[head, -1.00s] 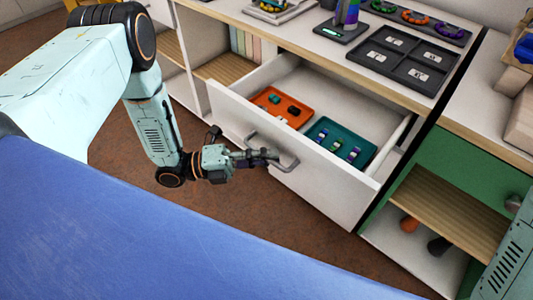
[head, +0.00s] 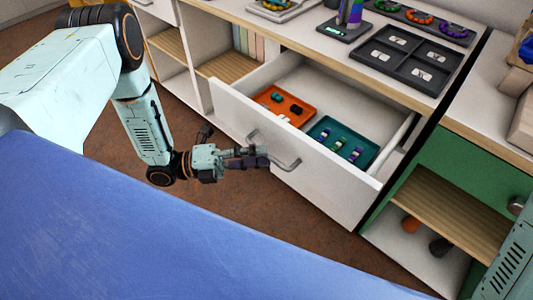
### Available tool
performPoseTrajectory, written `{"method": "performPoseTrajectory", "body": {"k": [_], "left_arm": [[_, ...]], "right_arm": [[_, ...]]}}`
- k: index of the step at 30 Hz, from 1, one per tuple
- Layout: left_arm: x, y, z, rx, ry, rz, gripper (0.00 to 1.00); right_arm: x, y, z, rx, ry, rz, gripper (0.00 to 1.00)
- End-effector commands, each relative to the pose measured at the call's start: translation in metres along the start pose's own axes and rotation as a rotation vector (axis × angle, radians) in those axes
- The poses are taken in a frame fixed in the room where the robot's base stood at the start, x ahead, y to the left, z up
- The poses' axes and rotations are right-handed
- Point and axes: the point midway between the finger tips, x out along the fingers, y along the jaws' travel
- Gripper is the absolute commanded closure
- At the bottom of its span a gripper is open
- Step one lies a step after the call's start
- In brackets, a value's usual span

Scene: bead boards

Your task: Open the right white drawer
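The white drawer (head: 322,186) in the white cabinet is pulled well out. Inside lie an orange tray (head: 268,98) and a teal tray (head: 362,163), each with small coloured pieces. Its grey bar handle (head: 292,166) is on the front panel. My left gripper (head: 263,157) is at the left part of the handle. Its fingers look slightly apart, with nothing held between them; whether they touch the bar is hard to tell. My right gripper is out of view; only a part of my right arm shows at the bottom right.
A dark compartment tray (head: 405,80) and bead boards (head: 420,18) lie on the cabinet top. Brown floor (head: 280,215) is clear below the drawer.

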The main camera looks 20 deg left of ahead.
Motion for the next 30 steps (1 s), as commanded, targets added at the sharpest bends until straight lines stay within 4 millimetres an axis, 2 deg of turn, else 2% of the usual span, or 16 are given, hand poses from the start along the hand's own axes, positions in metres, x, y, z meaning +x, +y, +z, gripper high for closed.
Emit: {"method": "performPoseTrajectory", "body": {"k": [1,6,13,18,30], "left_arm": [[-0.012,0.0,0.001,0.001,-0.007,0.002,0.66],[-0.048,0.001,0.001,0.001,-0.006,0.002,0.66],[-0.083,0.0,0.0,0.001,-0.002,0.001,0.66],[-0.093,0.0,0.0,0.0,-0.001,0.0,0.66],[-0.094,0.0,0.0,0.0,0.0,0.0,0.66]], "right_arm": [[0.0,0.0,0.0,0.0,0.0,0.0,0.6],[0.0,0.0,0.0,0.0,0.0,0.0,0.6],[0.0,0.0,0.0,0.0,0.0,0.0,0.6],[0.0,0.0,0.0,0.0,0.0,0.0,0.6],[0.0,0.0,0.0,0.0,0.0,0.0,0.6]]}}
